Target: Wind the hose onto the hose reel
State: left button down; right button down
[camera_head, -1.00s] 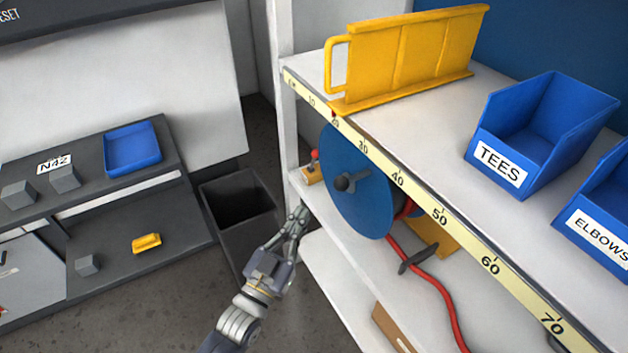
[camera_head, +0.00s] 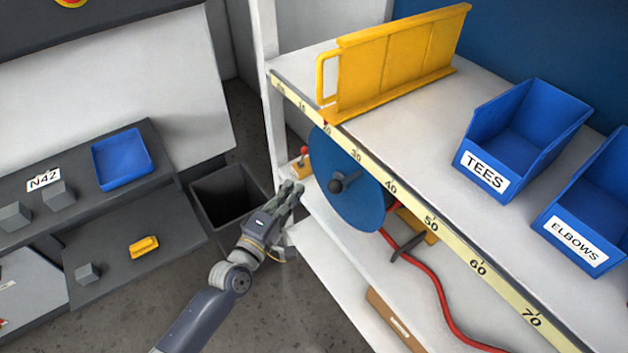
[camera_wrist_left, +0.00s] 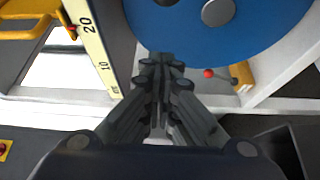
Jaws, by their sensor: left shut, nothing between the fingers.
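The hose reel (camera_head: 362,207) is a blue disc with a dark knob at its hub, standing on the shelf under the ruler-edged top. It also shows in the left wrist view (camera_wrist_left: 180,32), filling the top. The red hose (camera_head: 437,288) runs from behind the reel along the lower shelf to the lower right, past a dark handle-like piece (camera_head: 407,248). My left gripper (camera_head: 294,190) is shut and empty, left of the reel and in front of the shelf edge. In the left wrist view the fingertips (camera_wrist_left: 160,62) are together just below the disc. My right gripper is not in view.
A small red-knobbed lever on a yellow block (camera_head: 300,167) sits left of the reel. The ruler edge (camera_head: 408,202) overhangs the reel. A dark bin (camera_head: 215,210) stands on the floor left of my gripper. Blue bins (camera_head: 520,140) and a yellow rack (camera_head: 400,62) stand on top.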

pick_arm(q)
jog(key=x, duration=0.6)
jog(key=s+d+p, duration=0.2)
jog(key=d, duration=0.1)
jog(key=shift+s+p, duration=0.35)
jog(key=shift+p, duration=0.05)
jog(key=shift+f, duration=0.1)
jog(key=shift+s+d+f+m+b, duration=0.15)
jog(key=shift+s+m+b, duration=0.15)
jog(key=shift+b, duration=0.45)
